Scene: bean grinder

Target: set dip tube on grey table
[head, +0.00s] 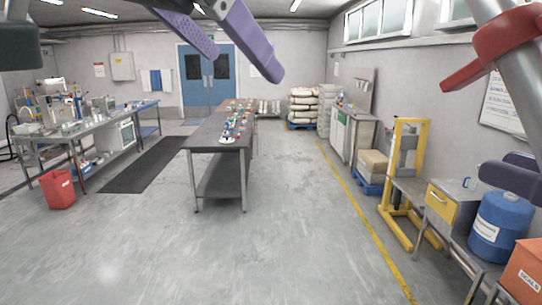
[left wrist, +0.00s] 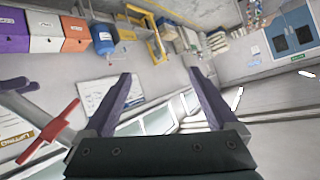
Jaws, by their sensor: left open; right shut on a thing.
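A thick grey tube with a red lever-like part (head: 505,45), apparently the dip tube, runs up the right edge of the head view, close to the camera. The red part also shows at the left of the left wrist view (left wrist: 50,133). My right gripper (head: 516,172), with dark purple fingers, is shut on the tube at the right edge; the contact is partly out of frame. My left gripper (head: 240,62) is open and empty high at the top; its purple fingers also stand apart in the left wrist view (left wrist: 162,90). The long grey table (head: 208,160) stands mid-room, with small items along its right side.
A blue drum (head: 502,228), an orange box (head: 526,272) and a yellow-drawer table (head: 443,203) are at the lower right. A yellow lifter (head: 402,180) stands behind them. A cluttered bench (head: 60,138) and red bin (head: 57,188) are left. The foreground floor is clear.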

